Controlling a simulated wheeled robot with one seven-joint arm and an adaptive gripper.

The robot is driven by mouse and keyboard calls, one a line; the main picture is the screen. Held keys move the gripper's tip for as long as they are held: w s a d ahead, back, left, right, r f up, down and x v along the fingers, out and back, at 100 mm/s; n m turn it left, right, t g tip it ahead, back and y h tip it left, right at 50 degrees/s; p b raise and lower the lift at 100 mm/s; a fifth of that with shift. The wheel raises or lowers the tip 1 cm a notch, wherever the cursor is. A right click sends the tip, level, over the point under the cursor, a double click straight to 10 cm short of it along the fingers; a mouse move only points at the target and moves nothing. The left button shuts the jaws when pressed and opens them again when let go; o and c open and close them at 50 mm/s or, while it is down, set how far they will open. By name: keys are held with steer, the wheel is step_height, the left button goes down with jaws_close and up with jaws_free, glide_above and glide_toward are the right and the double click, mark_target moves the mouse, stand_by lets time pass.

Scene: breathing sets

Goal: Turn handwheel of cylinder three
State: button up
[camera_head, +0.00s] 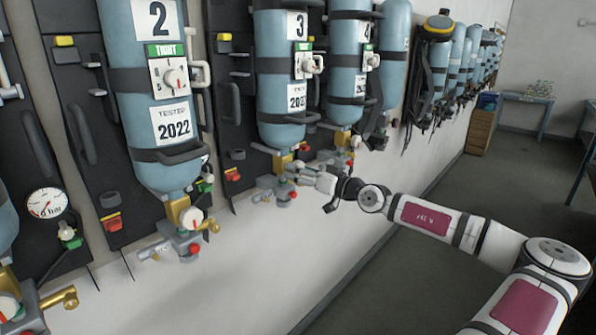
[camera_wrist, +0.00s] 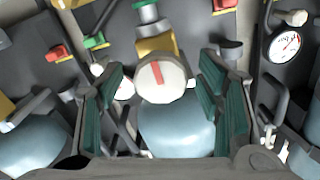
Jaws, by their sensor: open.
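Cylinder three (camera_head: 281,75) is a blue upright tank with a "3" label, fixed to the wall rack. Its brass valve block (camera_head: 282,163) is below it. My gripper (camera_head: 303,175) is beside this valve, at its right, and hides part of it. In the wrist view, a white round handwheel with a red mark (camera_wrist: 161,77) lies between the two teal-padded fingers of my open gripper (camera_wrist: 160,85). Gaps show on both sides of it, so the fingers look apart from it. A brass block (camera_wrist: 155,45) and a blue cylinder (camera_wrist: 178,130) adjoin the handwheel.
Cylinder two (camera_head: 150,90) hangs to the left, with its own white handwheel (camera_head: 191,218). Cylinder four (camera_head: 352,65) hangs close on the right. A pressure gauge (camera_wrist: 285,44) is at the right of the wrist view. The floor (camera_head: 395,235) below my arm is clear.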

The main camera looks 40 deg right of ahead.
steer(key=s, duration=1)
steer(key=shift+s+d, duration=0.25)
steer(key=shift+d, duration=0.2)
